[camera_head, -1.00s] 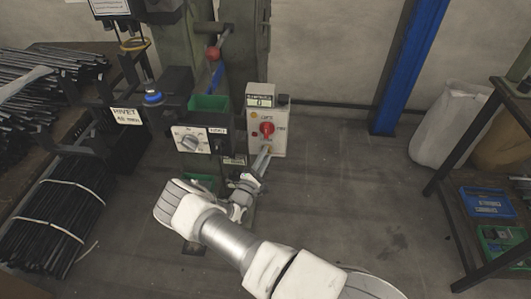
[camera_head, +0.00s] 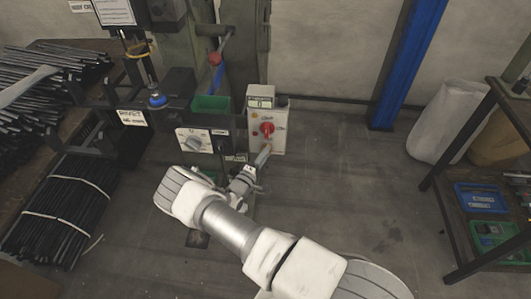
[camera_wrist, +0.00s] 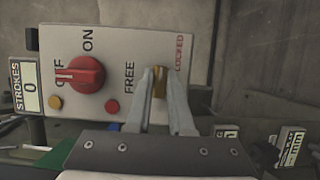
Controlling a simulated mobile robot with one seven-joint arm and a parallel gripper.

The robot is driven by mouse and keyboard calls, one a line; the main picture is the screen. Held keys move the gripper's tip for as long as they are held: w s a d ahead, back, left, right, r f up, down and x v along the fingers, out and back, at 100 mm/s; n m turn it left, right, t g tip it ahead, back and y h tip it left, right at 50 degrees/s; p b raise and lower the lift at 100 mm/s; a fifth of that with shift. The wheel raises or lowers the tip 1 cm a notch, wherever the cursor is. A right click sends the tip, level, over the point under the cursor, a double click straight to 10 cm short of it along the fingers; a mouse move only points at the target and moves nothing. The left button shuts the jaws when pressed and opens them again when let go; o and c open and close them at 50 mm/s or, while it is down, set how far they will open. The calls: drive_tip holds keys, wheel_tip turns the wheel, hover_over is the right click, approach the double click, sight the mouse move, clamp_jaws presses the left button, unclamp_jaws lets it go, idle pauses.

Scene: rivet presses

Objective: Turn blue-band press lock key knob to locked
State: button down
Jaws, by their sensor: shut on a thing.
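The press's light grey control box (camera_head: 283,118) stands at the middle of the head view, and its face (camera_wrist: 126,60) fills the upper left of the wrist view. A brass lock key knob (camera_wrist: 159,83) sits on that face between the FREE and LOCKED lettering. My gripper (camera_wrist: 160,78) is shut on the knob, one finger on each side. In the head view my gripper (camera_head: 264,154) reaches the lower part of the box, and the knob is hidden there. I cannot tell exactly which label the knob points to.
A red ON/OFF knob (camera_wrist: 86,75) and small red button (camera_wrist: 112,107) are near my fingers. A shelf with bins (camera_head: 486,198) is at right; floor between is clear.

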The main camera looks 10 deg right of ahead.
idle(0.3)
drive_tip(key=c, duration=0.8)
unclamp_jaws()
drive_tip(key=p+v, duration=0.1)
drive_tip(key=v, duration=1.6)
drive_tip(key=shift+s, duration=0.2)
drive_tip(key=shift+a+r+p, duration=0.1)
drive_tip(key=shift+r+p, duration=0.05)
drive_tip(key=shift+p, duration=0.15)
